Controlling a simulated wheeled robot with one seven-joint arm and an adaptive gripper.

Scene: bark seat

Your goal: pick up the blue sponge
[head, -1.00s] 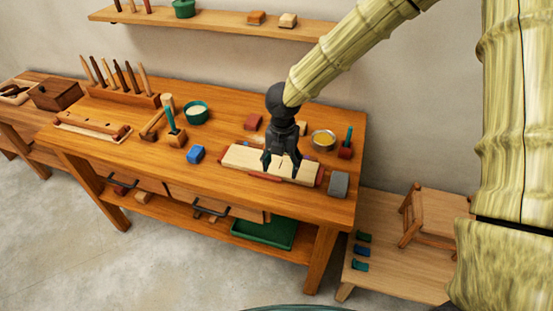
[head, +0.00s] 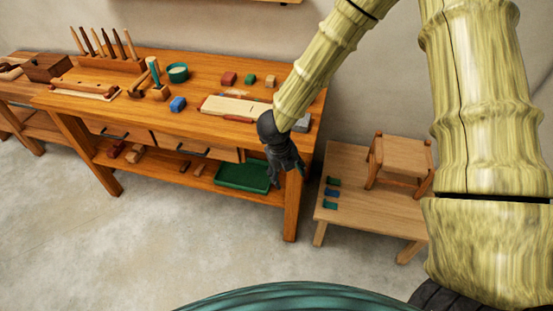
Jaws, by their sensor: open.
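A blue block (head: 178,104), which looks like the sponge, lies on the workbench top (head: 140,103) near its front edge, left of a pale board (head: 235,107). A smaller blue piece (head: 332,192) lies on the low wooden table (head: 335,225) between two green pieces; I cannot tell whether it is a sponge too. My gripper (head: 288,178) is open, empty and pointing down. It shows in front of the bench's right front corner, right of and lower in the picture than the blue block, and left of the low table. It touches neither blue thing.
A green tray (head: 243,177) sits on the bench's lower shelf. A small stool (head: 402,158) stands on the low table. A mallet-like tool (head: 155,77) and a green bowl (head: 177,72) are near the blue block. The floor (head: 150,235) in front is clear.

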